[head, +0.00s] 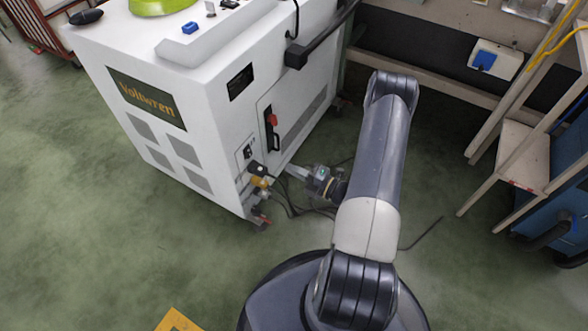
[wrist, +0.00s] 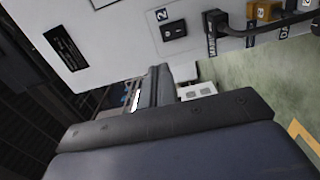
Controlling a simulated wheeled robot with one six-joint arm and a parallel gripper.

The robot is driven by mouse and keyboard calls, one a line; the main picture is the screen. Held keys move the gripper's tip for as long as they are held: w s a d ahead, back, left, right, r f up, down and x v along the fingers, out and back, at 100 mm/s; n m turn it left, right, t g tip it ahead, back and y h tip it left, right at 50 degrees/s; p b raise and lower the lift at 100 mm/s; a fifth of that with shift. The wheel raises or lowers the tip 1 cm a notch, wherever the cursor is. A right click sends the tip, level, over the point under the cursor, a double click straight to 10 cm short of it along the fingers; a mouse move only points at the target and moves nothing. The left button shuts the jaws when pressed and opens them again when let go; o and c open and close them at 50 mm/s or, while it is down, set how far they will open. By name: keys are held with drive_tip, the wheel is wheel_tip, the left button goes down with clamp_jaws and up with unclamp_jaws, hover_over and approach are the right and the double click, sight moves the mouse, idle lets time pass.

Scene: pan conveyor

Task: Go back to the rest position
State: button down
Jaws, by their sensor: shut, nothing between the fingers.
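My gripper (head: 292,171) is low beside the right-hand side of a white cabinet marked "Voltwren" (head: 215,100), near its lower front corner. It is shut with nothing held. My arm reaches up from my base at the bottom of the head view, bends at the top, and comes back down to the gripper. In the wrist view, the gripper (wrist: 178,78) points toward the cabinet's white panel (wrist: 120,40). A black switch marked 2 (wrist: 174,30) and a black plug with a cable (wrist: 216,22) are close by. Whether the fingertips touch the panel cannot be told.
Yellow connectors (head: 259,180) and loose black cables (head: 290,205) are close to the gripper. A wooden-legged rack (head: 520,150) and a blue cabinet (head: 560,205) stand at the right. A yellow piece (head: 176,321) shows at the bottom. Green floor (head: 80,230) is clear at the left.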

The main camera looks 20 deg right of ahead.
drive_tip(key=f+b+x, duration=0.1)
drive_tip(key=b+x, duration=0.1)
drive_tip(key=x, duration=0.7)
drive_tip(key=shift+t+y, duration=0.3)
drive_tip(key=shift+y, duration=0.2)
drive_tip(key=shift+s+d+f, duration=0.55)
drive_tip(key=shift+s+d, duration=0.05)
drive_tip(key=shift+s, duration=0.25)
drive_tip(key=shift+s+d+f, duration=0.55)
drive_tip(key=shift+s, duration=0.25)
